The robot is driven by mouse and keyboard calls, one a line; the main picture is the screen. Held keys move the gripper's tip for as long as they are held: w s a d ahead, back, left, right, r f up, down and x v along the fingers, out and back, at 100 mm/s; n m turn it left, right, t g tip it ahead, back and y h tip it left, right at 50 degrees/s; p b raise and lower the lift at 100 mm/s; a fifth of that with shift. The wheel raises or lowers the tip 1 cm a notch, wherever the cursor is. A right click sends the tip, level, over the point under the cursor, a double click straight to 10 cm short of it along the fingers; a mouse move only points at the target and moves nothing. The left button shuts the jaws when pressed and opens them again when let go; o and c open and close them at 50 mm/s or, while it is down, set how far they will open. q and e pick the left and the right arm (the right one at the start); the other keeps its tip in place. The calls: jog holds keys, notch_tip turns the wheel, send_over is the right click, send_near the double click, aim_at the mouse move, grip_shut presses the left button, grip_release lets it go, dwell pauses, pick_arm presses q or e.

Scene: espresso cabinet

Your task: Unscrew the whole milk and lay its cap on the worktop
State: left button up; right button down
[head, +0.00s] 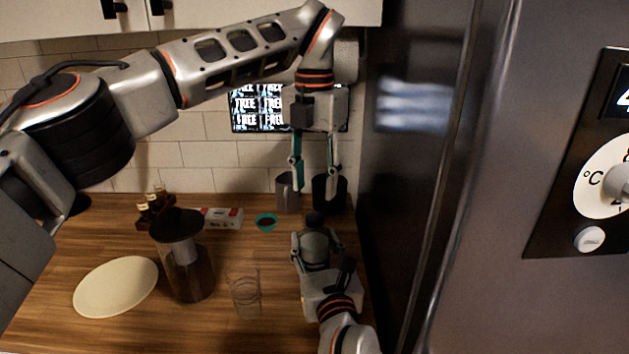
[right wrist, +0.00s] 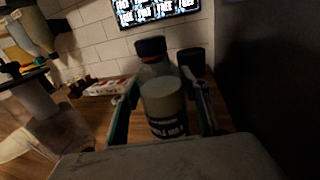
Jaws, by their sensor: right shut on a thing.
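The milk bottle (head: 316,243) stands upright on the right part of the wooden worktop (head: 215,325), with its dark cap (head: 314,219) on top. My right gripper (head: 317,248) is shut on the bottle's body, one finger on each side. My left gripper (head: 315,193) points down above the cap, its fingers apart and empty.
A metal cup (head: 287,193) and a black cup (head: 322,194) stand behind the bottle. A teal bowl (head: 266,222), a clear glass (head: 245,296), a dark-lidded jug (head: 188,268) and a cream plate (head: 116,287) lie leftward. A tall dark fridge (head: 405,170) closes off the right.

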aim_at(314, 216)
pick_arm(q)
jog(key=m, duration=0.3)
jog(key=shift+m, duration=0.3)
jog(key=m, duration=0.8)
jog(key=shift+m, duration=0.3)
jog(key=m, duration=0.4)
jog(key=shift+f, duration=4)
jog(key=shift+c, duration=0.4)
grip_shut()
